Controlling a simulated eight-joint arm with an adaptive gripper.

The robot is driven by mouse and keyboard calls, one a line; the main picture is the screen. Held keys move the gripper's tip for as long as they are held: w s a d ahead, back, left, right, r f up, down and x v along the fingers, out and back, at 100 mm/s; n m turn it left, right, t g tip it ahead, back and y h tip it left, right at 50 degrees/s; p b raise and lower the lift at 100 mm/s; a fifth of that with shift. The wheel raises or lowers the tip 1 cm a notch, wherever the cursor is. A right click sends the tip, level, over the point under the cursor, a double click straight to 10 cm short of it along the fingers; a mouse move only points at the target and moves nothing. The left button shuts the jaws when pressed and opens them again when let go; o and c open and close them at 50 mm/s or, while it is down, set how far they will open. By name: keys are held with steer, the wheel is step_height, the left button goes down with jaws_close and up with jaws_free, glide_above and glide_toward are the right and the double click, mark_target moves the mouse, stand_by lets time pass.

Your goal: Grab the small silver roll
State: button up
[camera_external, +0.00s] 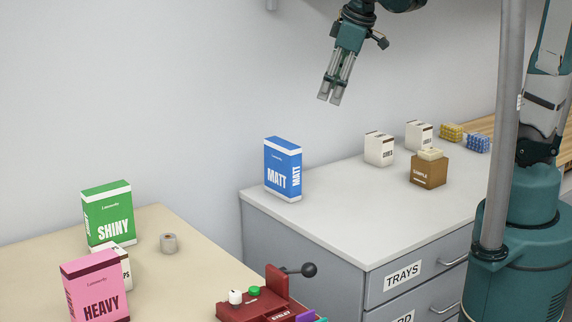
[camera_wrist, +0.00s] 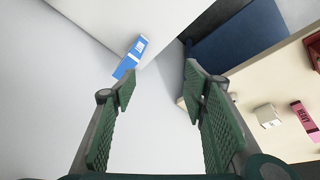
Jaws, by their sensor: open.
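My gripper (camera_external: 329,99) is high in the air near the wall, above the grey drawer unit's far side and well away from the roll. It points down. In the wrist view my gripper (camera_wrist: 160,86) shows its two green fingers spread apart with nothing between them.
On the cream table (camera_external: 30,255) are the green SHINY box (camera_external: 108,216), a white box (camera_external: 124,268), the pink HEAVY box (camera_external: 96,290) and a red lever device (camera_external: 262,303). The blue MATT box (camera_external: 283,168) stands on the drawer unit (camera_external: 345,215), with several small boxes behind.

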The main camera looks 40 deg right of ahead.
steer(key=w+a+f+n+g+b, duration=0.1)
steer(key=w+a+f+n, duration=0.15)
steer(key=a, duration=0.25)
steer(key=w+a+f+n, duration=0.1)
steer(key=w+a+f, duration=0.2)
steer(key=a, duration=0.1)
steer(key=n+g+h+b, duration=0.1)
steer(key=n+g+b, duration=0.2)
glide_above(169, 236)
steer(key=d, duration=0.1)
steer(key=f, duration=1.9)
steer(key=shift+w, duration=0.2)
steer(key=shift+s+a+f, duration=0.15)
steer(key=shift+a+f, duration=0.1)
steer(key=shift+a, duration=0.15)
steer(key=shift+f, duration=1.3)
steer(key=shift+s+a+f+b, duration=0.15)
steer(key=shift+f+b, duration=0.25)
steer(key=shift+f, duration=2.2)
